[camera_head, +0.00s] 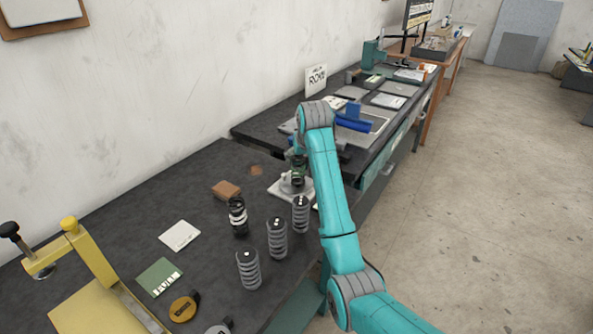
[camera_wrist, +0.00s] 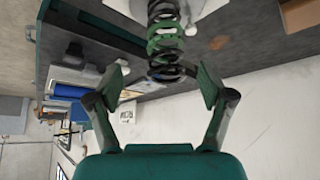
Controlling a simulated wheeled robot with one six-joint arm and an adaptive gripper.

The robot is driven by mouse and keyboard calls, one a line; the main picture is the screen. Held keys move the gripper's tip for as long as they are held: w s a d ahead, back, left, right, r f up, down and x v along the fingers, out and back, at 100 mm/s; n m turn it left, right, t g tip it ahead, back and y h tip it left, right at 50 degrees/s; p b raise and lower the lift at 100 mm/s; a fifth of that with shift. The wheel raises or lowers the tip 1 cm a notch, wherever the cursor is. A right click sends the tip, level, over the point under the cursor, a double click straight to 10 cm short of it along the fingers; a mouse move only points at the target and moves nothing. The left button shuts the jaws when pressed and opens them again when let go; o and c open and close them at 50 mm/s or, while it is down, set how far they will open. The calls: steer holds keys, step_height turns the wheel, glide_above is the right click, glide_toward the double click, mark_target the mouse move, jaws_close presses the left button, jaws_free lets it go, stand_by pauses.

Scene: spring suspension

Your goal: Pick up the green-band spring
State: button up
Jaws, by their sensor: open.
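The green-band spring (camera_wrist: 165,40) is a dark coil with a green band around its middle. In the wrist view it is at the top centre, just beyond the fingertips and roughly centred between them. In the head view the spring (camera_head: 297,173) stands on a pale stand (camera_head: 281,190), partly hidden by my arm. My gripper (camera_wrist: 162,82) is open and empty, its two fingers spread on either side of the spring's near end. I cannot tell whether they touch it. In the head view my gripper is mostly hidden behind my arm.
Grey springs (camera_head: 249,269), (camera_head: 277,238) and (camera_head: 301,213) and a black spring with a white band (camera_head: 237,217) stand in front on the dark bench. A brown block (camera_head: 226,190) and a yellow press (camera_head: 90,262) are to the left. A wall runs behind.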

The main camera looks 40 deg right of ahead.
mark_target(298, 167)
steer(key=shift+a+x, duration=0.2)
steer(key=shift+x, duration=1.65)
steer(key=shift+a+x, duration=0.15)
steer(key=shift+x, duration=1.7)
steer(key=c, duration=1.4)
steer(key=shift+r, duration=0.15)
steer(key=shift+c, duration=0.2)
